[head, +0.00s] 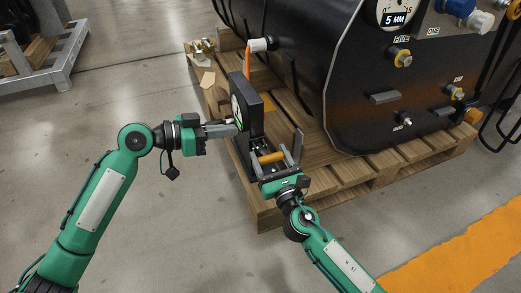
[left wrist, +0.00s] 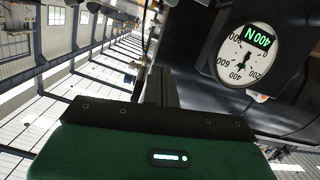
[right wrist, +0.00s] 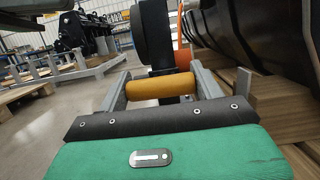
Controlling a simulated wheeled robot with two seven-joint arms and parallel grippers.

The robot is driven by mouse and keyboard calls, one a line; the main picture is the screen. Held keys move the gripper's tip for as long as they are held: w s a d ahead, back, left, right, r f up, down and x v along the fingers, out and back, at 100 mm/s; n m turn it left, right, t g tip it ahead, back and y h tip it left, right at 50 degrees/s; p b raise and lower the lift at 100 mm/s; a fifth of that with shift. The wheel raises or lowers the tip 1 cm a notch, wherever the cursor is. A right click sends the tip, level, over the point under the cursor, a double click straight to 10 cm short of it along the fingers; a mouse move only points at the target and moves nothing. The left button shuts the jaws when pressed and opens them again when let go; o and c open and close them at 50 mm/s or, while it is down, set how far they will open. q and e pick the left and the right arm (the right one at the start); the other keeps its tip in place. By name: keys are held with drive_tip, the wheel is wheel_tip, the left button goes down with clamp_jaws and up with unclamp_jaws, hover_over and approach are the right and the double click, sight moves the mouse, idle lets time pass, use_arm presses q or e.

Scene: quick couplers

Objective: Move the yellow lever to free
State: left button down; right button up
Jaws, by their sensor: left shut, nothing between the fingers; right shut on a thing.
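The yellow lever shows as a yellow-orange cylindrical grip (head: 271,157) at the lower end of a black upright device (head: 254,112) on the pallet. My right gripper (head: 276,149) is shut on it, one grey finger at each end. In the right wrist view the yellow grip (right wrist: 160,87) lies crosswise between the fingers. My left gripper (head: 236,127) is shut and empty beside the upper part of the device. In the left wrist view a round white dial (left wrist: 246,55) on the device reads 400 N. I see no "free" marking.
A large black tank (head: 340,100) with several couplings and a gauge reading 5 MM stands on the wooden pallet (head: 350,178). An orange strap (head: 249,56) hangs by a white coupling (head: 260,44). A grey metal rack (head: 45,70) stands at upper left. Grey floor is clear at left.

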use_arm(q)
drive_tip(key=a+f, duration=0.1)
drive_tip(key=f, duration=0.1)
hover_over(261, 151)
drive_tip(key=s, duration=0.4)
wheel_tip(261, 151, down, 3)
drive_tip(key=shift+s+a+f+g, duration=0.15)
drive_tip(key=shift+f+g, duration=0.05)
drive_tip(key=shift+f, duration=0.35)
drive_tip(key=shift+s+a+f+g, duration=0.1)
drive_tip(key=shift+f+g, duration=0.1)
drive_tip(key=shift+f, duration=0.3)
drive_tip(key=shift+s+f, duration=0.15)
drive_tip(key=shift+f, duration=0.45)
